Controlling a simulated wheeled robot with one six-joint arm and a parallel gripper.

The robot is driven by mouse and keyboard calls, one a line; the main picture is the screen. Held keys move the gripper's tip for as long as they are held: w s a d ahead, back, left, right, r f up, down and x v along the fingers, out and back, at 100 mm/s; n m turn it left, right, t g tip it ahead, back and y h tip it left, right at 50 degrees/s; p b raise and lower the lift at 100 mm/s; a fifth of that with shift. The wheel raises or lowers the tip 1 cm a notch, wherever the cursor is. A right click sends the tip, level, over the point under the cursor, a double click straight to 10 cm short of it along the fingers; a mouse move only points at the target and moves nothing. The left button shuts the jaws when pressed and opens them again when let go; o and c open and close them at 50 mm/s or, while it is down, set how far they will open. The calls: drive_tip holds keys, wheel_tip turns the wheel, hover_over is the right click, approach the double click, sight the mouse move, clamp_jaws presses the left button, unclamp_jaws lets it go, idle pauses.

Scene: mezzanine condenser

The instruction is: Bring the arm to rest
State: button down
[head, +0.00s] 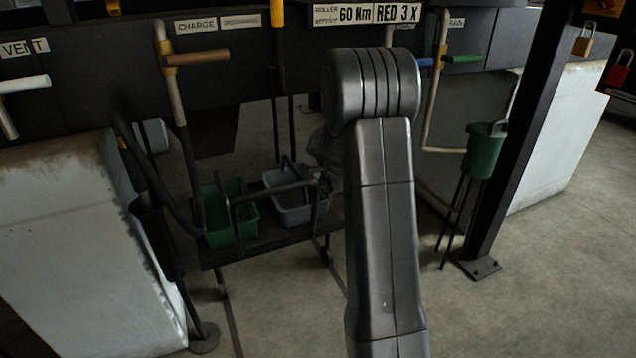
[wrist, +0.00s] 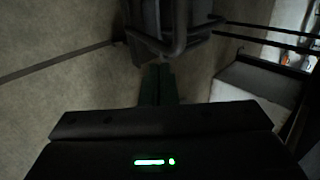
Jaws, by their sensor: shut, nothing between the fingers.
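My arm rises through the middle of the head view and bends at a ribbed joint in front of the dark panel. The arm hides my gripper there almost entirely; only a dim grey shape shows behind it. In the wrist view my gripper (wrist: 157,88) points at the floor and the cart's dark frame. Its fingers look dark and close together, with nothing seen between them. A green status light glows on the gripper body.
A low dark cart carries a green bin (head: 232,232) and a grey bin (head: 296,212), close behind my arm. Valve handles, such as a brown one (head: 197,58), stick out from the panel. A green bucket (head: 483,150) stands by a black post (head: 520,130). Floor at right is clear.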

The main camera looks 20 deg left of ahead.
sight(312, 183)
drive_tip(key=shift+v, duration=1.1)
drive_tip(key=x, duration=0.4)
drive_tip(key=b+x, duration=0.1)
drive_tip(key=x, duration=0.3)
drive_tip(key=w+a+r+x, duration=0.1)
drive_tip(key=x, duration=0.3)
drive_tip(key=shift+a+f+b, duration=0.1)
drive_tip(key=shift+b, duration=0.25)
drive_tip(key=shift+w+a, duration=0.25)
